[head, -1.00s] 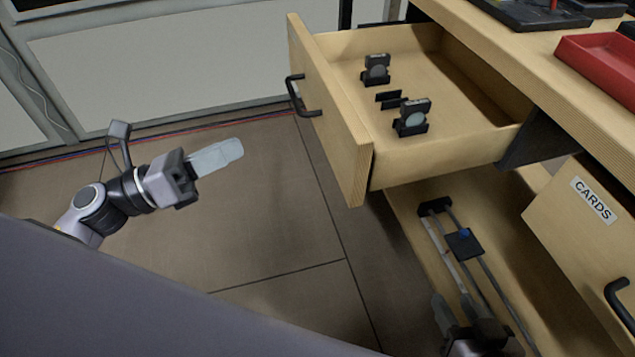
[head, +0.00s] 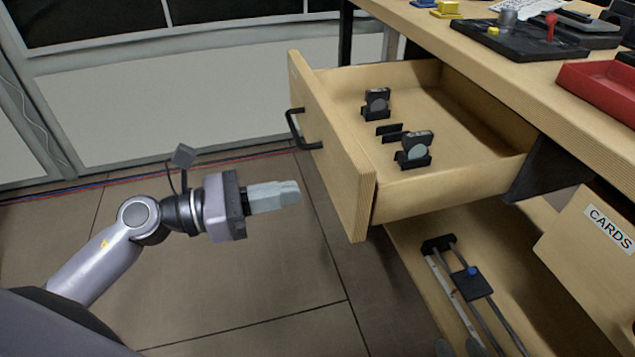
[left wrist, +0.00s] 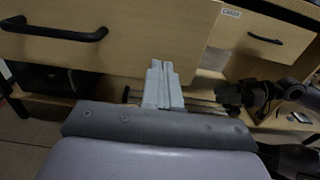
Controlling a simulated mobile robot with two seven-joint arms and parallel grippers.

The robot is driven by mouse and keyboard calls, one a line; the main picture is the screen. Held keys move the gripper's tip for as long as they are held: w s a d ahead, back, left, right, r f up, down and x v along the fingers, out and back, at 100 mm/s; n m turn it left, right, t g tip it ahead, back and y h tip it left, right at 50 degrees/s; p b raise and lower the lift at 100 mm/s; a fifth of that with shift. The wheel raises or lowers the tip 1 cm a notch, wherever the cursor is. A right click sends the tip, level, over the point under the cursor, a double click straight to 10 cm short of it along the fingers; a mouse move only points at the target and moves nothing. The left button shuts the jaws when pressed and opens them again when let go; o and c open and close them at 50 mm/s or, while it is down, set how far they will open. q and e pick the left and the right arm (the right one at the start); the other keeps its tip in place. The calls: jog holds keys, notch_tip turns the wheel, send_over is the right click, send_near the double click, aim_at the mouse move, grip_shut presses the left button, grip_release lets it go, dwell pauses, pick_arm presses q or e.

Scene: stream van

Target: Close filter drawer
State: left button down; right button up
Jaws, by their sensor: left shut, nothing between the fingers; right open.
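The wooden filter drawer (head: 335,165) stands pulled out under the worktop in the head view. Round dark filters (head: 414,150) stand in black holders inside it. A black bar handle (head: 302,130) is on its front. My left gripper (head: 298,190) is shut and empty, to the left of the drawer front's lower part, pointing at it with a gap. In the left wrist view, the shut fingers (left wrist: 162,68) show in front of the drawer front (left wrist: 130,35).
A lower open compartment holds a slider with rails (head: 465,280). A drawer front labelled CARDS (head: 590,250) is at the right. The worktop (head: 480,60) carries a red tray (head: 600,88) and a black control panel (head: 515,38).

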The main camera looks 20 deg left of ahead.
aim_at(338, 183)
pick_arm(q)
jog(key=x, duration=0.4)
jog(key=shift+w+d, duration=0.25)
jog(key=shift+d, duration=0.1)
jog(key=shift+w+d, duration=0.25)
jog(key=shift+d, duration=0.15)
pick_arm(e)
jog(key=shift+s+d, duration=0.1)
jog(key=shift+d, duration=0.2)
